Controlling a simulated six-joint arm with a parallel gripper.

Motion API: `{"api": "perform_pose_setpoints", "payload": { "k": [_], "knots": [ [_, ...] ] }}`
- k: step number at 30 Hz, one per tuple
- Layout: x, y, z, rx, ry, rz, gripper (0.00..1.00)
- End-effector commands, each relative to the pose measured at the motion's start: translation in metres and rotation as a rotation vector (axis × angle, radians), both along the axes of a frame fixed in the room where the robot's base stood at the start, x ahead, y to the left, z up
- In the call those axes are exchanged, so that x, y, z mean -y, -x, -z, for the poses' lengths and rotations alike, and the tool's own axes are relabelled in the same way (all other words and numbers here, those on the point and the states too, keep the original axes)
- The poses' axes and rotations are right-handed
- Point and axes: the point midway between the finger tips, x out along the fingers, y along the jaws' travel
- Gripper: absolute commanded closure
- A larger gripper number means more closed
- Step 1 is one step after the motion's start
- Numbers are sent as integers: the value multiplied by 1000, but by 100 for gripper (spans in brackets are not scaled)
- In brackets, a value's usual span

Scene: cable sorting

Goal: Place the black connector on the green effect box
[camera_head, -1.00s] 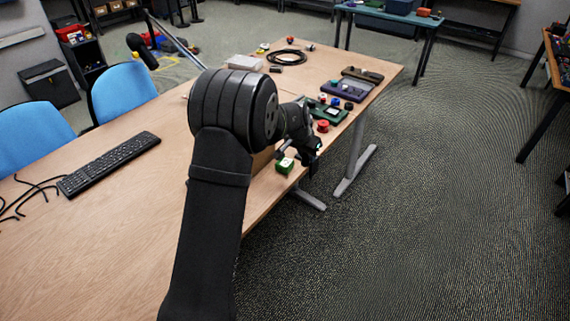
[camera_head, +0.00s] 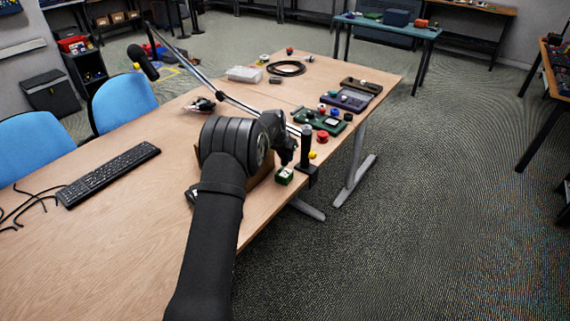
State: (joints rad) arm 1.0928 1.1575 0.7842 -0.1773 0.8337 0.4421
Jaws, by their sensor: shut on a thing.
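My gripper (camera_head: 287,156) is at the table's front edge, just above or beside a small green box (camera_head: 284,176) with a pale top. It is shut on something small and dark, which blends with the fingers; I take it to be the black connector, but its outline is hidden. A larger green effect box (camera_head: 318,123) with coloured knobs lies beyond my gripper. I cannot tell whether they touch anything.
A black boom-arm clamp (camera_head: 306,150) stands close right of my gripper. A red knob (camera_head: 322,136), a purple box (camera_head: 346,101), a coiled black cable (camera_head: 287,68) and a clear case (camera_head: 244,74) lie farther back.

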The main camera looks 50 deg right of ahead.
Motion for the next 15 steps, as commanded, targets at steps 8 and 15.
{"api": "perform_pose_setpoints", "payload": {
  "k": [8,15],
  "knots": [
    [0,-1,32,-3,-3,0,98],
    [0,-1,40,0,1,0,98]
  ]
}}
